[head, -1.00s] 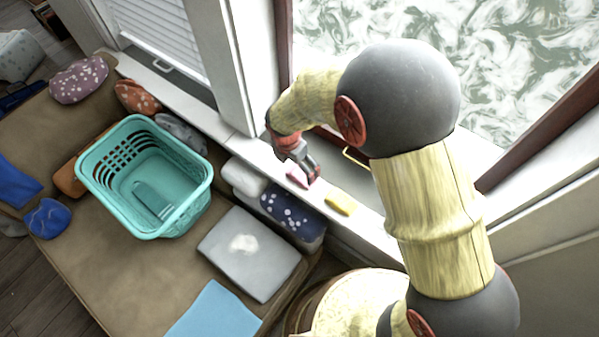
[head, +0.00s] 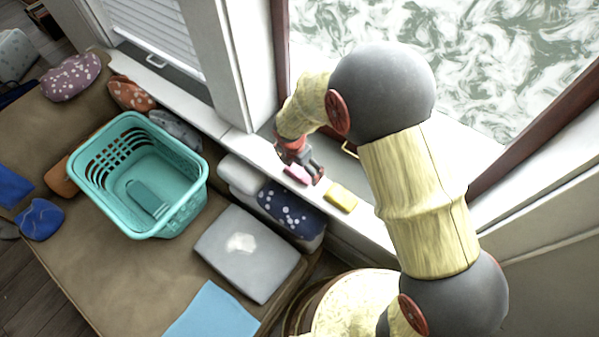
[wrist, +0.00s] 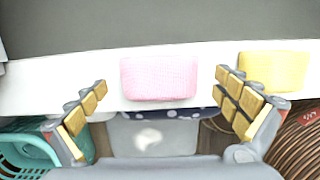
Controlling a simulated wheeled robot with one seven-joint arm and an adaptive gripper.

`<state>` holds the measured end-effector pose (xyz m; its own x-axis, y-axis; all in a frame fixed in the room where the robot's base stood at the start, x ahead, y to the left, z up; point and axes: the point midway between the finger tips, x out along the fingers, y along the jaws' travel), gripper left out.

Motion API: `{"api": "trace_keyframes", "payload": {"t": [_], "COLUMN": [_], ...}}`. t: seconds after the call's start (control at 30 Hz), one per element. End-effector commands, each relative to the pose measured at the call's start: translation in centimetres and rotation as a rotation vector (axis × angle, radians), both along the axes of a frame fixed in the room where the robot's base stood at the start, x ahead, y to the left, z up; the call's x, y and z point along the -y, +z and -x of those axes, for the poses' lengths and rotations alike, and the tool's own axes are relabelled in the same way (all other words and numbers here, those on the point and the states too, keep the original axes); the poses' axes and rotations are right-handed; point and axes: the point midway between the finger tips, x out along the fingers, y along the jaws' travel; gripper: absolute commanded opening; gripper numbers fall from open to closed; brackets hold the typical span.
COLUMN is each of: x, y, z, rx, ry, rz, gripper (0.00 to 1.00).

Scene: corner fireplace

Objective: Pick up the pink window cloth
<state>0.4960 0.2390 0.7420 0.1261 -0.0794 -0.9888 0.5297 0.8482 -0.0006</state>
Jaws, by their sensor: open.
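The pink window cloth (wrist: 159,78) lies flat on the white window sill (wrist: 30,80). In the wrist view it sits ahead of my gripper (wrist: 161,98), centred between the two open fingers, with neither finger seen touching it. In the head view only part of the pink cloth (head: 296,174) shows, beside my gripper (head: 316,172), which is low over the sill and partly covers it. My gripper is open and empty.
A yellow cloth (head: 341,196) lies on the sill just right of the pink one. Cushions, one dark blue and dotted (head: 290,210), stand below the sill edge. A teal basket (head: 100,185) and a grey cushion (head: 235,270) rest on the brown seat. The window frame (head: 500,168) rises behind.

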Motion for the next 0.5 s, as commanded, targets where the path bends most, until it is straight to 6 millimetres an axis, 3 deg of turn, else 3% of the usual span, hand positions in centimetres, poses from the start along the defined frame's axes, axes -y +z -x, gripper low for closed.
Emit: {"api": "trace_keyframes", "payload": {"t": [0.07, 0.5], "x": [-0.01, -0.01], "y": [0.11, 0.11], "z": [-0.02, 0.00], "rx": [0.000, 0.000], "ry": [0.000, 0.000], "rz": [0.000, 0.000], "gripper": [1.00, 0.76]}}
